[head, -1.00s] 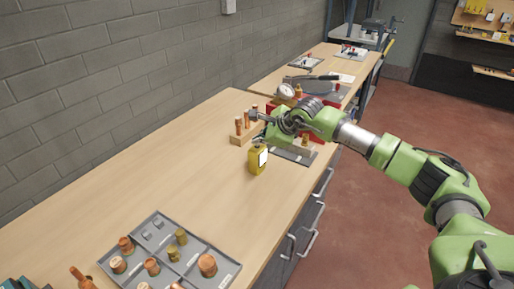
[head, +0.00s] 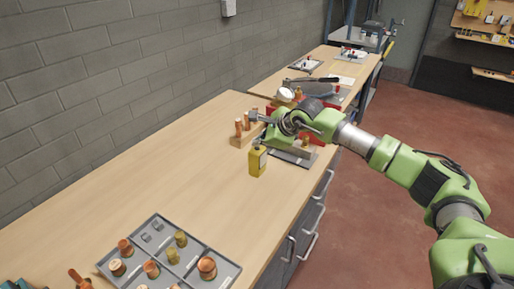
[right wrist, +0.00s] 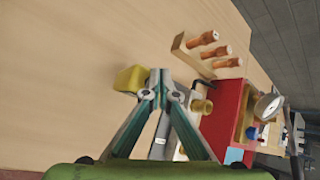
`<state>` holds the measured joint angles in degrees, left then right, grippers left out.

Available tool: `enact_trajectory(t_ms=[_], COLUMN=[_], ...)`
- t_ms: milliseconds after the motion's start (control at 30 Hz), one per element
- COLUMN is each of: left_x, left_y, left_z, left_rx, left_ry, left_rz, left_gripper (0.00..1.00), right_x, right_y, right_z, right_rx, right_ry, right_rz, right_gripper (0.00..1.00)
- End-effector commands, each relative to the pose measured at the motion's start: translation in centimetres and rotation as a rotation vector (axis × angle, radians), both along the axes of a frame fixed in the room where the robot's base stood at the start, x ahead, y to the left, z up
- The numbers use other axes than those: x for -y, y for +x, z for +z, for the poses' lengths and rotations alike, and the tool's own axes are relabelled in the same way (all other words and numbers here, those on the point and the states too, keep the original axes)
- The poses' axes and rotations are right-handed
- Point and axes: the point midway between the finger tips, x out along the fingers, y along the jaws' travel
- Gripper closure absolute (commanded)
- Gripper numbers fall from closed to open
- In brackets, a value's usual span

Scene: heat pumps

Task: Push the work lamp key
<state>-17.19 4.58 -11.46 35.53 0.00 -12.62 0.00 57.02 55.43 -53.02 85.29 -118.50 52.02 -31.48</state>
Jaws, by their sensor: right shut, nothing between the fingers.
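A small yellow box-shaped thing with a dark top (head: 258,162), which may be the work lamp, stands upright near the bench's front edge. My right gripper (head: 257,117) is above and behind it in the head view, pointing left over the bench. In the right wrist view the shut, empty fingers (right wrist: 159,78) meet just right of the yellow thing (right wrist: 130,79); I cannot tell whether they touch it. No key can be made out on it. My left gripper is not in view.
A wooden block with copper fittings (right wrist: 190,58) stands close to the gripper. A red case (right wrist: 228,112) and a gauge (right wrist: 267,106) are beyond. A grey tray of fittings (head: 228,272) lies nearer. The middle of the bench (head: 150,180) is clear.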

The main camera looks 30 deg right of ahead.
Motion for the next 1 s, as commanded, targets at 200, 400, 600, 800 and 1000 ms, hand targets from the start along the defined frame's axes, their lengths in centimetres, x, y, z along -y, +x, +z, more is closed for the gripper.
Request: enact_trajectory(t_ms=[200, 400, 600, 800, 1000], left_x=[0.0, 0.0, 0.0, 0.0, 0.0], left_y=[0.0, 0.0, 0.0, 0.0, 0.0], left_z=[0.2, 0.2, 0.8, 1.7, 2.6], left_rx=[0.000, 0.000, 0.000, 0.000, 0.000], left_ry=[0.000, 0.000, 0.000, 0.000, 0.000], left_rz=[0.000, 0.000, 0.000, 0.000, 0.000], left_gripper=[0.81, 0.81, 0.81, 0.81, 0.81], right_x=[0.0, 0.0, 0.0, 0.0, 0.0], right_y=[0.0, 0.0, 0.0, 0.0, 0.0], right_z=[0.8, 0.8, 2.0, 4.0, 6.1], right_rx=[0.000, 0.001, 0.003, 0.001, 0.002], right_ry=[0.000, 0.000, 0.001, 0.000, 0.000], right_rz=[0.000, -0.001, 0.000, 0.000, -0.001], right_gripper=[1.00, 1.00, 1.00, 1.00, 1.00])
